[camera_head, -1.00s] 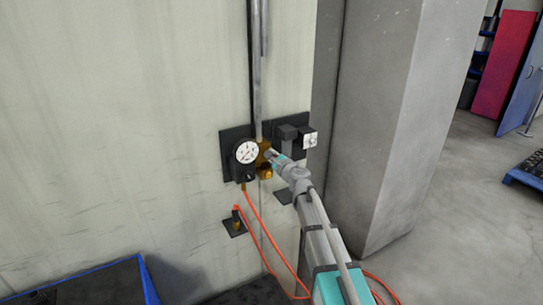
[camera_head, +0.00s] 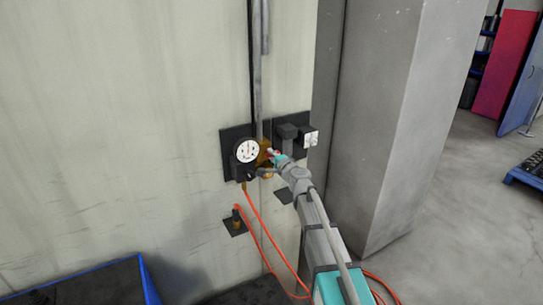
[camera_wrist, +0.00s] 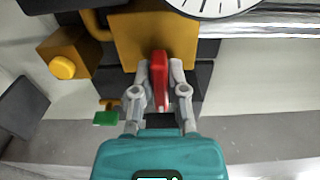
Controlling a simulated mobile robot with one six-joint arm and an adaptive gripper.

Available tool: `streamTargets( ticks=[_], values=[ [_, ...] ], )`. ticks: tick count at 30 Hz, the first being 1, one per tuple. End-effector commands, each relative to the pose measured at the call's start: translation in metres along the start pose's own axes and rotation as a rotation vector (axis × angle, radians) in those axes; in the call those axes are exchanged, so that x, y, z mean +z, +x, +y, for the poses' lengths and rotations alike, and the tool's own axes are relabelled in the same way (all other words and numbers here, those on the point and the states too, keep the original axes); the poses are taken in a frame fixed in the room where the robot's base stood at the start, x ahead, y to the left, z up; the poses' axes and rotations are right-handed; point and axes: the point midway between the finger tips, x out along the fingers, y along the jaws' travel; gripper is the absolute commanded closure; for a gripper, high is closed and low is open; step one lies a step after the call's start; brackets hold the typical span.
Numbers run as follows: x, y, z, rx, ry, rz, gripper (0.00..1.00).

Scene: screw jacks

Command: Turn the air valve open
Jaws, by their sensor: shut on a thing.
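The air valve is a brass block (camera_wrist: 155,35) with a red lever handle (camera_wrist: 159,72) in the wrist view. In the head view the brass body (camera_head: 263,162) sits on the wall beside the gauge and is partly hidden by my gripper. My gripper (camera_wrist: 159,85) is shut on the red handle, with one grey finger on each side of it. In the head view my gripper (camera_head: 272,155) is at the valve. The round white gauge (camera_head: 247,151) is just left of the valve; its rim also shows at the top of the wrist view (camera_wrist: 212,6).
A grey vertical pipe (camera_head: 257,85) runs down to the valve. A dark bracket with a pale box (camera_head: 310,139) is close on the right. An orange hose (camera_head: 262,232) hangs below. A concrete pillar (camera_head: 400,120) stands to the right. A green tag (camera_wrist: 106,118) shows beside the fingers.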

Motion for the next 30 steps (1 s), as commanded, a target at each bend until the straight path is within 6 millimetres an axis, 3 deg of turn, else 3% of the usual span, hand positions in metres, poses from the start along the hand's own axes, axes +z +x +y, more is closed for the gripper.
streamTargets(
  ticks=[14, 15, 20, 30],
  values=[
    [0.0005, -0.0006, 0.0005, 0.001, -0.022, -0.001, 1.0],
    [0.0005, -0.0006, 0.0005, 0.001, -0.022, -0.001, 0.77],
    [0.0004, -0.0004, 0.0004, 0.001, -0.021, -0.001, 0.47],
    [0.0001, -0.0004, 0.0002, 0.0, -0.019, 0.0, 0.47]
  ],
)
